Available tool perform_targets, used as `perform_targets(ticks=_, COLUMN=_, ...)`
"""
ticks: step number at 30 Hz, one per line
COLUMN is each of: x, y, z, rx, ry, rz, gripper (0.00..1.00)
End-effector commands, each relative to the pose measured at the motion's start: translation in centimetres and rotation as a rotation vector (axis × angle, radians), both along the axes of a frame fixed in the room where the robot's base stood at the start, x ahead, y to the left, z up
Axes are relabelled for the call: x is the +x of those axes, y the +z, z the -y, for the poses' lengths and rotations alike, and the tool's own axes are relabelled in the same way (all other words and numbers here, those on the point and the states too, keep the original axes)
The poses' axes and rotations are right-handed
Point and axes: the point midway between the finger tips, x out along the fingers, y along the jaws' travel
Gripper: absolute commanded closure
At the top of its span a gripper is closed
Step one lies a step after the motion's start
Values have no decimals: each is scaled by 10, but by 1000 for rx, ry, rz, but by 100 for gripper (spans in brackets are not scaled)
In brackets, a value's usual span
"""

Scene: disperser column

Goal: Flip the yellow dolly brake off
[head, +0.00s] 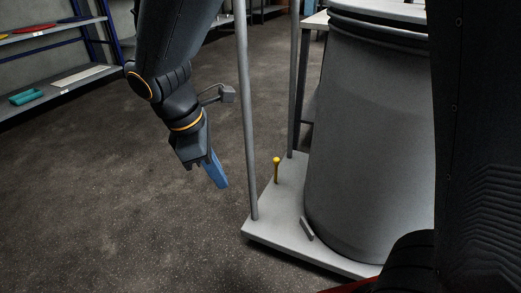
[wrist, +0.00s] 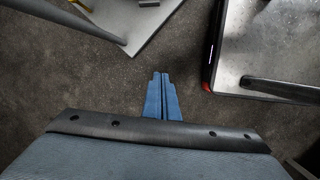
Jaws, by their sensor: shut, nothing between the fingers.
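The yellow brake lever (head: 276,168) stands upright on the grey dolly platform (head: 285,224), near its left edge, in the head view. A bit of yellow (wrist: 82,4) shows at the top edge of the wrist view, above the dolly's corner (wrist: 128,28). My gripper (head: 219,181) has blue fingers and hangs in the air left of the dolly, apart from the lever. In the wrist view the fingers (wrist: 162,82) are together with nothing between them, over the bare floor.
A large grey drum (head: 370,130) stands on the dolly. A grey upright post (head: 246,110) rises from the dolly between my gripper and the lever. Shelves (head: 60,85) stand at the far left. The floor left of the dolly is clear.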

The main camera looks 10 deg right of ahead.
Motion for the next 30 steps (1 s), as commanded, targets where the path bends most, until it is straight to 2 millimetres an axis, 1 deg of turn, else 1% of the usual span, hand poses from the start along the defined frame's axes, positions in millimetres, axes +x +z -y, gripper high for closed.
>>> perform_targets(ticks=1, x=18, y=-8, z=3, rx=-51, ry=95, rz=-24, gripper=100)
perform_targets(ticks=6, x=77, y=-35, z=14, rx=-220, ry=438, rz=-120, gripper=100)
perform_targets(ticks=11, x=130, y=-67, z=27, rx=-379, ry=752, rz=-243, gripper=100)
perform_targets(ticks=15, x=172, y=-99, z=39, rx=-509, ry=1004, rz=-371, gripper=100)
perform_targets(ticks=20, x=207, y=-133, z=51, rx=-631, ry=1238, rz=-514, gripper=100)
perform_targets(ticks=24, x=234, y=-164, z=62, rx=-730, ry=1426, rz=-653, gripper=100)
perform_targets(ticks=27, x=250, y=-186, z=70, rx=-795, ry=1548, rz=-751, gripper=100)
perform_targets(ticks=30, x=261, y=-201, z=74, rx=-843, ry=1635, rz=-828, gripper=100)
